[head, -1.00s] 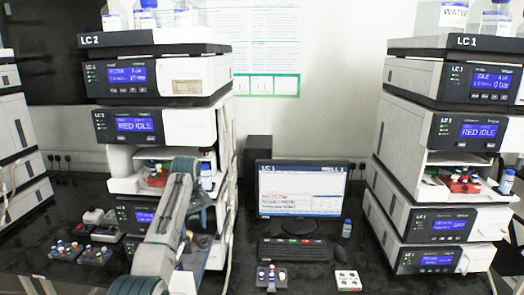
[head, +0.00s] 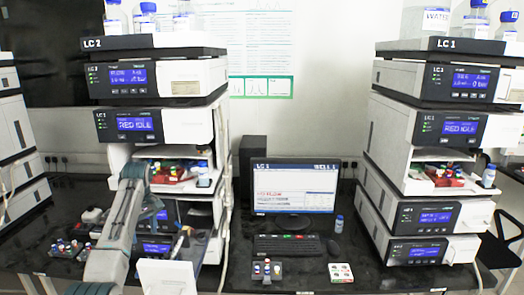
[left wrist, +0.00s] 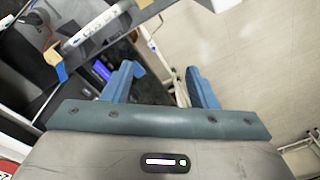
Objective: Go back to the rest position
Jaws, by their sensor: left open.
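My left arm rises from the lower left in front of the LC 2 stack (head: 165,92). Its gripper (head: 152,214) is partly hidden by the arm, close to the lower modules of that stack. In the left wrist view the two blue fingers of this gripper (left wrist: 162,90) stand wide apart with nothing between them. Below them there is dark surface and pale floor. My right gripper is in neither view.
The LC 1 stack (head: 440,165) stands at the right. The monitor (head: 294,187) and keyboard (head: 290,246) are between the stacks. Vial racks (head: 266,271) (head: 341,272) stand at the bench front, another (head: 70,247) at the left. A pale panel (head: 165,275) shows at bottom.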

